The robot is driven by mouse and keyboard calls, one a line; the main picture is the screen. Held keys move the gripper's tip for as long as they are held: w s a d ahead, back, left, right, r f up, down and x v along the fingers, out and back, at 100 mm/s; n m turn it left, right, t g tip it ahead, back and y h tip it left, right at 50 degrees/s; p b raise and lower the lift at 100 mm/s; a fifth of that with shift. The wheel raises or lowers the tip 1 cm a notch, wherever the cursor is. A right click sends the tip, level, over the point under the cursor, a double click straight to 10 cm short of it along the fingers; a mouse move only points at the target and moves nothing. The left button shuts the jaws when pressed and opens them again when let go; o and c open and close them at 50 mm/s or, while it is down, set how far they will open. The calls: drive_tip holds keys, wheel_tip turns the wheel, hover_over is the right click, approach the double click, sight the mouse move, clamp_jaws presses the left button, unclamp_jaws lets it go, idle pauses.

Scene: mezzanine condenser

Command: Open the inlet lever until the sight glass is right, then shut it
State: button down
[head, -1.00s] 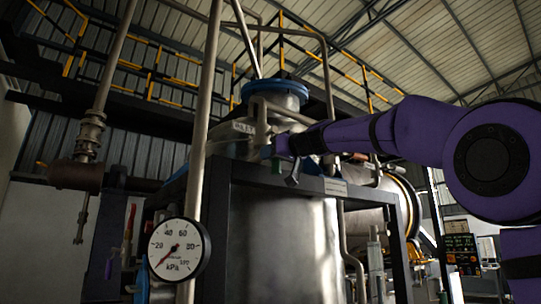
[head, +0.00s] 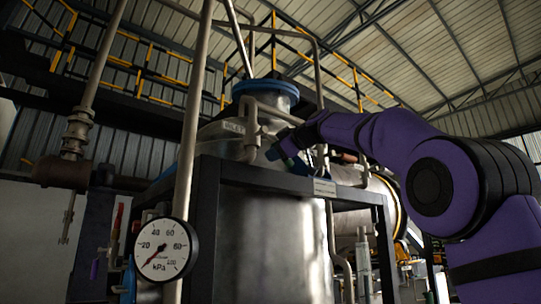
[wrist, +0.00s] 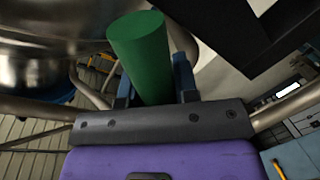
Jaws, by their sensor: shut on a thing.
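I cannot pick out a sight glass in either view. The round white kPa gauge (head: 162,249) has its needle at the low end of the scale, at lower left.
The steel vessel (head: 275,245) stands inside a dark frame (head: 205,215), whose top bar runs close below my gripper. A vertical pipe (head: 188,130) rises at left. A horizontal cylinder (head: 372,200) lies at right. In the wrist view a dark beam (wrist: 235,40) is near.

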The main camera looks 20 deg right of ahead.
drive_tip(key=shift+w+d+r+n+h, duration=0.1)
drive_tip(key=shift+d+r+n+h, duration=0.3)
drive_tip(key=shift+r+n, duration=0.65)
drive_tip(key=shift+w+d+r+n+h, duration=0.1)
drive_tip(key=shift+d+r+n+h, duration=0.4)
drive_tip(key=shift+n, duration=0.9)
drive_tip(key=shift+w+d+r+n+h, duration=0.15)
drive_tip(key=shift+r+n+h, duration=0.15)
drive_tip(key=shift+r+n, duration=0.8)
drive_tip(key=shift+f, duration=0.15)
drive_tip(key=c, duration=0.9)
unclamp_jaws()
drive_tip(key=shift+o, duration=0.2)
drive_tip(key=shift+s, duration=0.1)
drive_tip(key=v, duration=1)
drive_tip(key=shift+s, duration=0.35)
drive_tip(key=shift+d, duration=0.1)
